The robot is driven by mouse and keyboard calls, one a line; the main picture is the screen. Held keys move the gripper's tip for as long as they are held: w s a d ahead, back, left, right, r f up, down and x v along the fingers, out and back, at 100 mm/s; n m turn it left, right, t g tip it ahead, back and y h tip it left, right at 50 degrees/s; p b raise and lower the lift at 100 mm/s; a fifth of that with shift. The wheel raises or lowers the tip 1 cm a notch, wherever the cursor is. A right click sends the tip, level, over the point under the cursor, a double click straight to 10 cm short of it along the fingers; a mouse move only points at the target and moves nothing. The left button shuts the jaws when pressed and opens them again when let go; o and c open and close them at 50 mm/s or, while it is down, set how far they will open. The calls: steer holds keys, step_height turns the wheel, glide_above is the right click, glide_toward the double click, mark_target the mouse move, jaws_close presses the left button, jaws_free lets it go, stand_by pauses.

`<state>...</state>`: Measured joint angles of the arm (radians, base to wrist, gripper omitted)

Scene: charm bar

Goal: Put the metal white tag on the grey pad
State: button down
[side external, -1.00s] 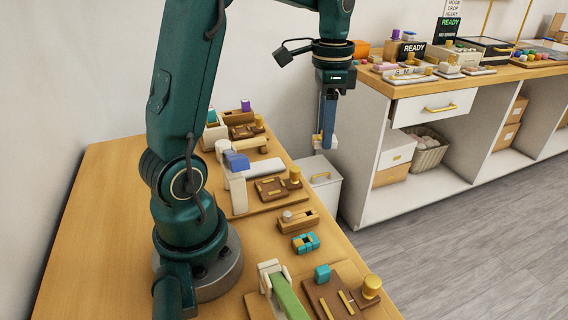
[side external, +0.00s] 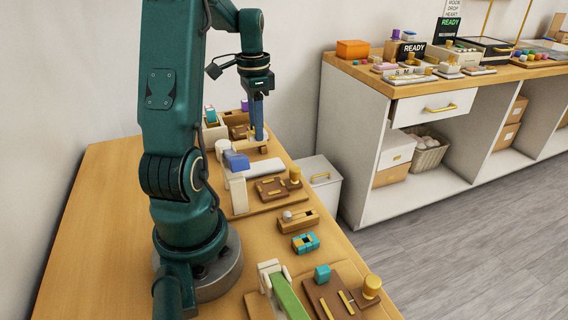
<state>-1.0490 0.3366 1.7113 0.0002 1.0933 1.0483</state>
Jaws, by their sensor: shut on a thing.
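My gripper (side external: 259,134) has long blue fingers pointing down. It is over the far end of the wooden table (side external: 110,225), just right of a brown wooden block (side external: 239,131) in the picture. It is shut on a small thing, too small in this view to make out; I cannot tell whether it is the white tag. I cannot tell from here whether the fingertips touch anything below. I cannot make out the grey pad among the small pieces on the table.
Near my gripper stand a white cylinder (side external: 222,148) and a purple-blue block (side external: 236,161). A brown tray (side external: 271,189), a teal-and-wood piece (side external: 305,243) and a green bar (side external: 289,300) lie closer. A white cabinet (side external: 352,160) with a loaded top stands across the gap.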

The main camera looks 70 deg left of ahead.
glide_above(259, 166)
steer(key=shift+f, duration=2.5)
steer(key=shift+f, duration=1.45)
stand_by(1.2)
steer(key=shift+c, duration=2.2)
jaws_free()
steer(key=shift+r, duration=2.6)
